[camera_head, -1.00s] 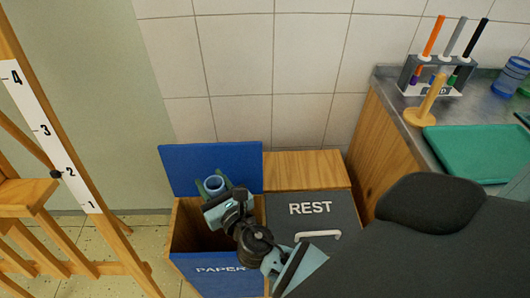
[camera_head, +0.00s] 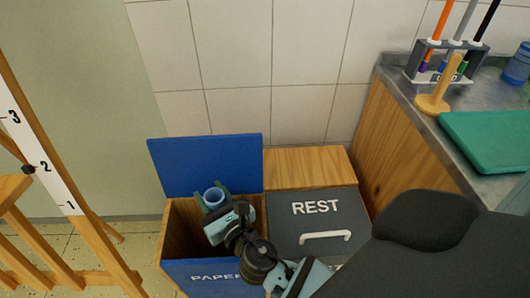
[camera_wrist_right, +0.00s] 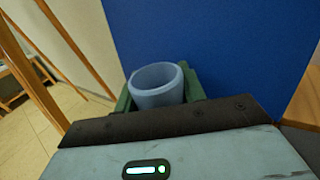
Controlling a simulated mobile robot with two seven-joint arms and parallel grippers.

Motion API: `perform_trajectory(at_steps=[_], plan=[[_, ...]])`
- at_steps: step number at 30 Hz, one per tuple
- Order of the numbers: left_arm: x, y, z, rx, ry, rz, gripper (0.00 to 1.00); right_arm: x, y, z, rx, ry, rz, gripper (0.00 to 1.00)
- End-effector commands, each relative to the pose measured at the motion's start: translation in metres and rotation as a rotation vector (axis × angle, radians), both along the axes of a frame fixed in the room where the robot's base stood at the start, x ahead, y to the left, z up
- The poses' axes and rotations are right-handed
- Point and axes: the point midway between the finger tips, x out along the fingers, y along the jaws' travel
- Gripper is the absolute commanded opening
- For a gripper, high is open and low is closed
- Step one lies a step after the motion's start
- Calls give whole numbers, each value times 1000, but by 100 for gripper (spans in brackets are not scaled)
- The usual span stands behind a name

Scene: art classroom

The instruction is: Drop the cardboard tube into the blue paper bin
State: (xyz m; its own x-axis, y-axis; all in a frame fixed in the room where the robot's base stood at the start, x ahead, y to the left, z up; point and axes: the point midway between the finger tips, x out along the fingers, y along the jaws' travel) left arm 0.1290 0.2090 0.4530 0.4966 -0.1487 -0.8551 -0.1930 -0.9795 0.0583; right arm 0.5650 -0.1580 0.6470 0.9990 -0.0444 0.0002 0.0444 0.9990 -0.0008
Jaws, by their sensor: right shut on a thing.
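My right gripper (camera_head: 214,202) is shut on the cardboard tube (camera_head: 213,196), a light blue hollow tube seen from above with its open end up. The tube also shows between the green fingers in the right wrist view (camera_wrist_right: 157,86). Gripper and tube are over the opening of the blue paper bin (camera_head: 205,272), in front of its raised blue lid (camera_head: 205,165). The bin has wooden sides and a blue front marked PAPER. The lower part of the tube is hidden. My left gripper is not in view.
The grey REST bin (camera_head: 315,222) stands right of the paper bin with its lid shut. A wooden easel (camera_head: 75,225) stands at the left. At the right, a counter holds a pen rack (camera_head: 445,62), a wooden peg stand (camera_head: 440,95) and a green tray (camera_head: 495,140).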

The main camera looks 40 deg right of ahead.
Motion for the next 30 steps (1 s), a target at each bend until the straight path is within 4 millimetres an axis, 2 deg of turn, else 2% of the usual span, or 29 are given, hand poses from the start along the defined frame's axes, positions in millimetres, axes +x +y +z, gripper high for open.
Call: perform_trajectory(at_steps=[4,5,10,20,23,30], plan=[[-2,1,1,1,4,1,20,0,0,1,1,-1,0,9],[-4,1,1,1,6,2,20,0,0,1,1,-1,0,43],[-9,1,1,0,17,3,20,0,0,1,1,-1,0,65],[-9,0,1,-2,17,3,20,-3,0,0,0,1,0,65],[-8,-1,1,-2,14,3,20,-13,1,0,1,2,0,65],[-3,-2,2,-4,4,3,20,-51,2,0,1,2,2,65]])
